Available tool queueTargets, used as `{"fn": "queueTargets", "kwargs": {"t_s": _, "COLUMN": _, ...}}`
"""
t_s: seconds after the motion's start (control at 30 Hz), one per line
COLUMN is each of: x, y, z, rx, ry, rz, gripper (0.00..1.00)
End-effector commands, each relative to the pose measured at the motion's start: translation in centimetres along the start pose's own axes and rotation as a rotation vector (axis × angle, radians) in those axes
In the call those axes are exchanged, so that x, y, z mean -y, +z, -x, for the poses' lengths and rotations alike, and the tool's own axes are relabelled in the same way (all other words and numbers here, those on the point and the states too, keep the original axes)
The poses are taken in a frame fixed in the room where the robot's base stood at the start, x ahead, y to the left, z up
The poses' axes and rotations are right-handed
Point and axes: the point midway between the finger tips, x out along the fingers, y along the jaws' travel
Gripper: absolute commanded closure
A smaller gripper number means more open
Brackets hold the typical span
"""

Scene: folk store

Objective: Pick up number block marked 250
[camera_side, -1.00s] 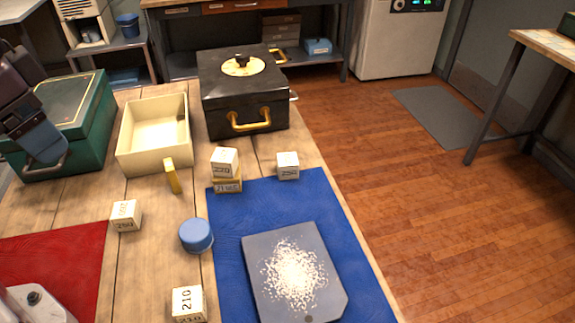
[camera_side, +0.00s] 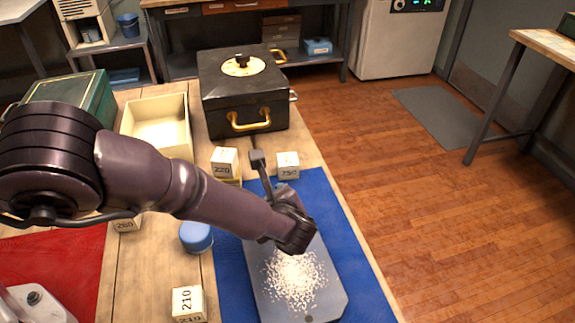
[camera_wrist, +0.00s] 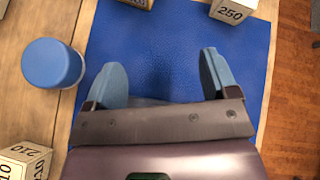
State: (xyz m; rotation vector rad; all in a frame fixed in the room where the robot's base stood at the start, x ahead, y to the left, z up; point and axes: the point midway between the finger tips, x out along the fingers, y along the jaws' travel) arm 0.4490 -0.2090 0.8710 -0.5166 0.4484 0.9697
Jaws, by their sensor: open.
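The block marked 250 (camera_wrist: 232,9) is pale with black digits and sits at the top right edge of the wrist view, partly cut off. In the side view it appears as the small cream block (camera_side: 288,165) by the far edge of the blue mat. My gripper (camera_wrist: 162,64) is open and empty, its two blue-grey fingers apart over the blue mat. The block lies ahead and to the right of the fingers in the wrist view, apart from them. In the side view my arm largely hides the fingers.
A block marked 220 (camera_side: 224,162) sits on another block, left of the 250 block. A blue round lid (camera_side: 196,238), a 210 block (camera_side: 187,303) and a grey board (camera_side: 325,290) with white grains are nearby. A black box (camera_side: 240,100) and a cream tray (camera_side: 158,130) stand behind.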

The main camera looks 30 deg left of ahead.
Motion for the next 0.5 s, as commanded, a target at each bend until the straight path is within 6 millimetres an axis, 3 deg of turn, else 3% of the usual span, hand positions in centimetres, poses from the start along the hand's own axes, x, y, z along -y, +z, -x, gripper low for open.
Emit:
{"fn": "queueTargets", "kwargs": {"t_s": 0.03, "x": 0.9, "y": -1.5, "z": -0.3, "rx": 0.037, "ry": -0.060, "rz": -0.085, "gripper": 0.20}}
{"fn": "queueTargets", "kwargs": {"t_s": 0.1, "x": 2.6, "y": -2.4, "z": -0.4, "rx": 0.089, "ry": -0.140, "rz": -0.188, "gripper": 0.20}}
{"fn": "queueTargets", "kwargs": {"t_s": 0.23, "x": 6.7, "y": -1.3, "z": 1.3, "rx": 0.162, "ry": -0.258, "rz": -0.301, "gripper": 0.20}}
{"fn": "queueTargets", "kwargs": {"t_s": 0.37, "x": 6.9, "y": -1.0, "z": 1.0, "rx": 0.189, "ry": -0.260, "rz": -0.380, "gripper": 0.20}}
{"fn": "queueTargets", "kwargs": {"t_s": 0.5, "x": 7.4, "y": -0.7, "z": -1.1, "rx": 0.190, "ry": -0.254, "rz": -0.386, "gripper": 0.20}}
